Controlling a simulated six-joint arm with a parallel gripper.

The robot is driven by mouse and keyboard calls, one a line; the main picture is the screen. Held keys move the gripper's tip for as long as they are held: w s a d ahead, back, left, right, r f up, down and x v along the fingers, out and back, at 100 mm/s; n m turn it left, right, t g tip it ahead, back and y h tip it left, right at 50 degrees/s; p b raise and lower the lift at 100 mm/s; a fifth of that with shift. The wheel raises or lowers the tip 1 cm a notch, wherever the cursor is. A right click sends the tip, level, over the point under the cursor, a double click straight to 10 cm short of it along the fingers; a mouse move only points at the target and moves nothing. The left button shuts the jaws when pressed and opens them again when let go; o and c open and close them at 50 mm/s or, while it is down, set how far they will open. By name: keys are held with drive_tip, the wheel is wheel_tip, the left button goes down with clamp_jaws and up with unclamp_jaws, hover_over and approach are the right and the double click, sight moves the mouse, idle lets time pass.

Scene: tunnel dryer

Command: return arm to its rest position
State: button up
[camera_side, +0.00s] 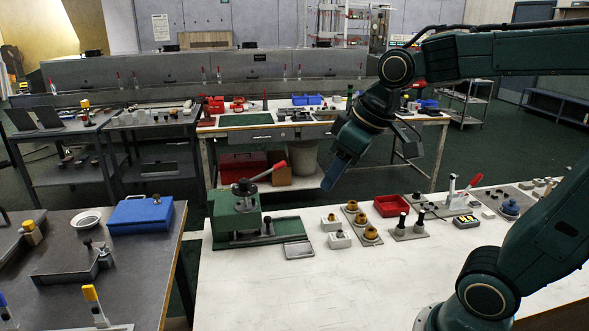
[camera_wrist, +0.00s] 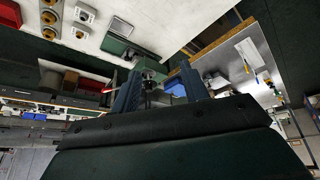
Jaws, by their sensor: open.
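My gripper (camera_side: 336,172) hangs in the air over the far edge of the white table, pointing down and a little left. In the wrist view its two blue fingers (camera_wrist: 158,92) stand apart with nothing held between them. The green press (camera_side: 237,215) with a red-tipped lever stands on the table to the left of and below my gripper, apart from it. My arm reaches in from the right, bent above the table.
The white table (camera_side: 300,285) has a clear front area. A red tray (camera_side: 391,205), small fixtures and a red-handled clamp (camera_side: 458,195) line its back. A dark side table (camera_side: 135,270) holding a blue box (camera_side: 140,214) stands left. Workbenches stand behind.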

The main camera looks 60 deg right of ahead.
drive_tip(key=s+a+f+m, duration=0.1)
drive_tip(key=s+f, duration=0.1)
drive_tip(key=s, duration=0.8)
drive_tip(key=shift+a+f+t, duration=0.2)
drive_tip(key=shift+a+t, duration=0.1)
